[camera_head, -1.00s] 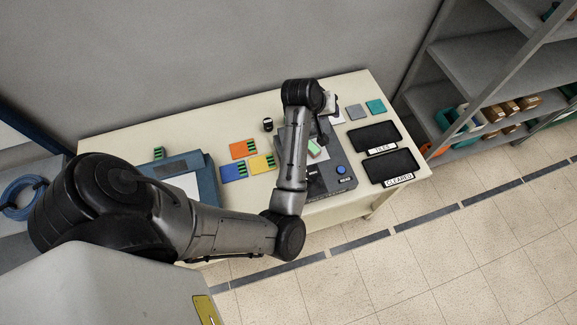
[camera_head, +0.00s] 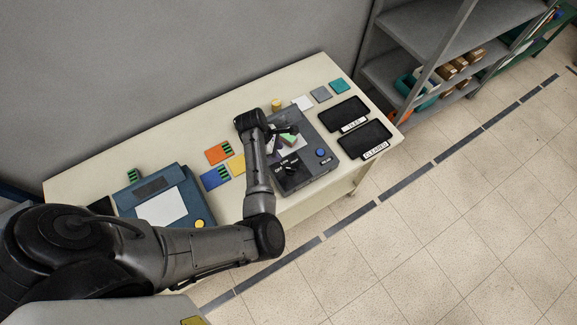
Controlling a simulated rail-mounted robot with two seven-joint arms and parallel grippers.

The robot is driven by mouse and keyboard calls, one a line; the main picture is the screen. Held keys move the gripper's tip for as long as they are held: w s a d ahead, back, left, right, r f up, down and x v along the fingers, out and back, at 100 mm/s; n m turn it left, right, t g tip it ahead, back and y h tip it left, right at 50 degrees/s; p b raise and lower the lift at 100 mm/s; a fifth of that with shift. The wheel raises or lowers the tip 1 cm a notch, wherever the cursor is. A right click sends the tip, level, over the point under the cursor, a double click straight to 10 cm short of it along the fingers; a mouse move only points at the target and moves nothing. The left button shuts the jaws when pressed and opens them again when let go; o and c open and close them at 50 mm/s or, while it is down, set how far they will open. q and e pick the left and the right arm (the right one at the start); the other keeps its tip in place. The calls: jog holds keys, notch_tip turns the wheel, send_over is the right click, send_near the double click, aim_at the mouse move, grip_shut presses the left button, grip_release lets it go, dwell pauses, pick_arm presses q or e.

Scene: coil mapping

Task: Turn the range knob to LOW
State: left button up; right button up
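The grey test device (camera_head: 325,138) lies on the cream table. Its front part has a black panel (camera_head: 293,172) with small white labels. A dark knob shape shows at the panel, which I take for the range knob (camera_head: 291,161); its pointing is too small to read. My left gripper (camera_head: 284,134) reaches over the device's upper left part, behind the panel. A green block (camera_head: 290,138) shows right by the fingers; I cannot tell whether they touch it or how wide they are. My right gripper is out of view.
A blue button (camera_head: 320,153) is on the device. Black trays, TILES (camera_head: 344,113) and CLEARED (camera_head: 365,139), lie to the right. Orange (camera_head: 218,154) and blue (camera_head: 214,178) cards lie left of my arm. A blue case (camera_head: 180,181) stands further left.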

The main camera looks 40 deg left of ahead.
aim_at(289, 168)
pick_arm(q)
jog(key=b+x, duration=0.1)
jog(key=x, duration=1.1)
jog(key=shift+r, duration=0.1)
jog(key=shift+s, duration=0.1)
grip_shut()
